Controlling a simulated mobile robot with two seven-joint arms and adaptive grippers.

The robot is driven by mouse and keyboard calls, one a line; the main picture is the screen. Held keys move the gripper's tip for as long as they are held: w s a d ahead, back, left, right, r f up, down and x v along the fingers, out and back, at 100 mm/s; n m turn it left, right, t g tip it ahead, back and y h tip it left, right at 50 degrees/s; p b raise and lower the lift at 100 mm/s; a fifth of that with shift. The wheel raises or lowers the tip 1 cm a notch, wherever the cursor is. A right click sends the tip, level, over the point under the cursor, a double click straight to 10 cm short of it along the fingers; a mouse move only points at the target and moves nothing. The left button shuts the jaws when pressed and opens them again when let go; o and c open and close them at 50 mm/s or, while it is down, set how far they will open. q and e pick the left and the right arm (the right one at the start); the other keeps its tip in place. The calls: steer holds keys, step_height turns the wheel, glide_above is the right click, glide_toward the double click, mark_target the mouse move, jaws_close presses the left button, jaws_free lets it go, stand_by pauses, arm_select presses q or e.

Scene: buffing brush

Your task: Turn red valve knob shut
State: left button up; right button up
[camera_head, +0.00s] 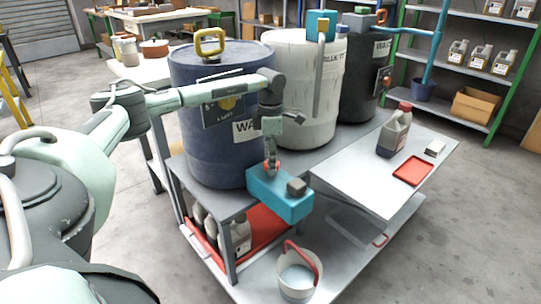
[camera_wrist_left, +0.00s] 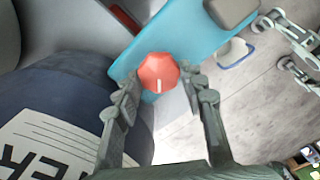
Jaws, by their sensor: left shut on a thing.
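The red valve knob (camera_wrist_left: 158,72) is an eight-sided disc with a pale mark at its lower edge in the left wrist view. It sits by the teal block (camera_wrist_left: 205,35). My left gripper (camera_wrist_left: 158,80) has its two fingers on either side of the knob and is shut on it. In the head view my left gripper (camera_head: 271,163) points down over the teal block (camera_head: 288,207), hiding most of the knob. My right gripper (camera_wrist_left: 283,42) shows at the upper right of the left wrist view, with fingers spread and nothing between them.
A blue drum (camera_head: 205,135) stands right behind the left gripper, with a white drum (camera_head: 300,60) beside it. A bucket (camera_head: 297,283) sits on the lower shelf. Floor is clear at right.

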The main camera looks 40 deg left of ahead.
arm_select(q)
steer(key=shift+r+m, duration=0.1)
steer(key=shift+m, duration=0.8)
steer(key=m+p, duration=0.1)
steer(key=m, duration=0.1)
steer(key=shift+w+m, duration=0.1)
steer(key=shift+m, duration=2.3)
arm_select(e)
steer(key=shift+s+a+x, duration=0.1)
steer(key=shift+a+x, duration=0.1)
steer(key=shift+x, duration=0.8)
steer(key=shift+s+a+x, duration=0.15)
steer(key=shift+a+x, duration=0.05)
steer(key=shift+x, duration=0.75)
steer(key=shift+f, duration=0.4)
arm_select(q)
steer(key=o, duration=1.1)
steer(key=shift+o, duration=0.3)
arm_select(e)
steer(key=shift+w+r, duration=0.1)
steer(key=shift+r, duration=0.1)
steer(key=shift+w+a, duration=0.1)
